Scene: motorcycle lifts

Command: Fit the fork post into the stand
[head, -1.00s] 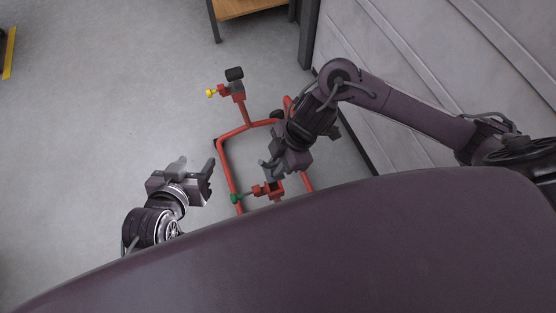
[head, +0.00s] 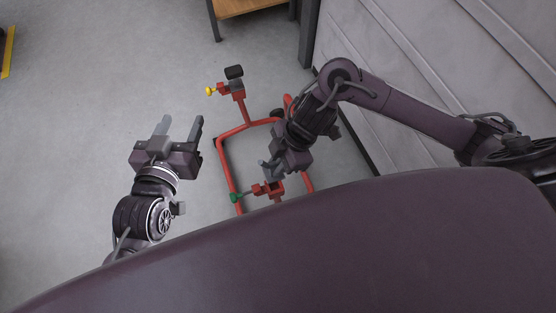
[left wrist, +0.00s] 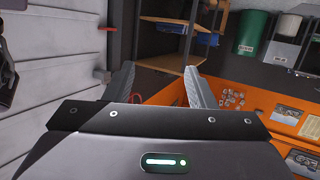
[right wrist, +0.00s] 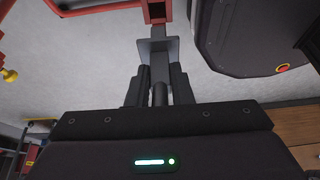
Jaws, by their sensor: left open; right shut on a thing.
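The red stand (head: 222,160) is on the floor, partly hidden behind my body and right arm. Its red socket (head: 262,188) has a green knob (head: 237,197) at its left. My right gripper (head: 272,172) is just above the socket. In the right wrist view it is shut on the grey fork post (right wrist: 158,46), whose far end meets the red socket (right wrist: 155,12). I cannot tell how far in it sits. My left gripper (head: 181,123) is open and empty, left of the stand; its spread fingers also show in the left wrist view (left wrist: 161,80).
The stand's far post carries a yellow knob (head: 210,91) and a black roller (head: 234,72). A wooden-topped bench (head: 250,7) stands at the back. A grey panelled wall (head: 430,60) is on the right. The floor at left is clear.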

